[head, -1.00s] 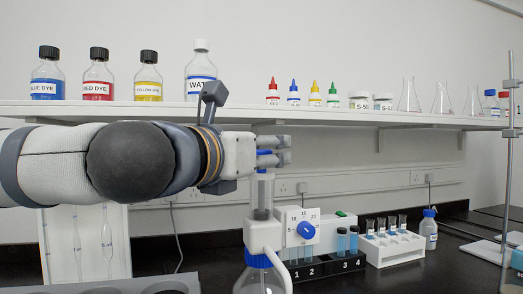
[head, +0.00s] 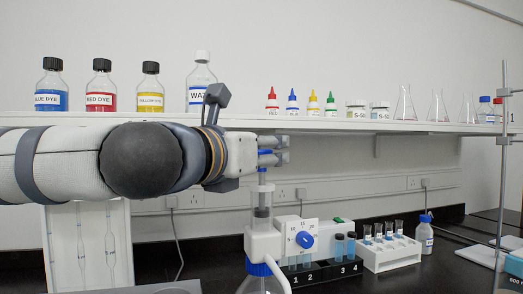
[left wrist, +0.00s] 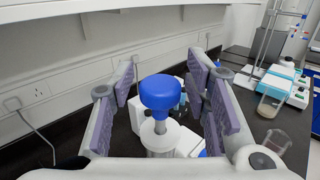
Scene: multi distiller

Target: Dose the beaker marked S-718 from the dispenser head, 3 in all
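The dispenser head (head: 264,243) is white and sits on a bottle. Its clear upright barrel has a dark piston inside, and a thin rod rises to a blue knob (left wrist: 160,92). My left gripper (head: 272,150) reaches in from the left at the knob's height and partly hides it. My right gripper is not in view. A glass beaker (left wrist: 272,107) with a little liquid stands at right in the wrist view. I cannot read an S-718 mark anywhere.
A wall shelf (head: 340,125) above holds dye bottles, dropper bottles, jars and flasks. A dark numbered vial rack (head: 322,272) and a white rack (head: 388,255) stand right of the dispenser. The dark bench is clearer farther right.

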